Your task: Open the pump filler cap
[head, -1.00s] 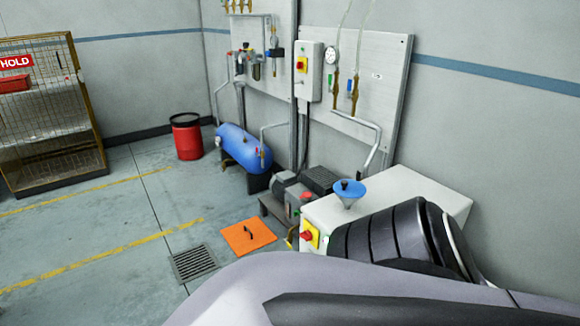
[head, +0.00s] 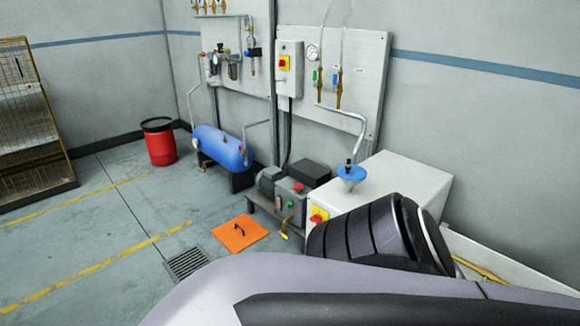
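The pump unit (head: 293,195) stands low by the wall, a grey motor and block with a red knob (head: 298,187) on top and a green button. A blue funnel-shaped piece (head: 351,174) with a small black top sits on the white cabinet (head: 400,178) to its right. I cannot tell which part is the filler cap, or whether a cap is open or shut. My own arm fills the lower right and hides part of the cabinet. Neither gripper shows.
An orange floor plate (head: 239,233) with a black handle and a floor grate (head: 186,263) lie in front. A blue tank (head: 222,147), a red drum (head: 159,143) and a wire cage (head: 30,130) stand left. Valve panels (head: 350,90) hang on the wall. Open floor lies left.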

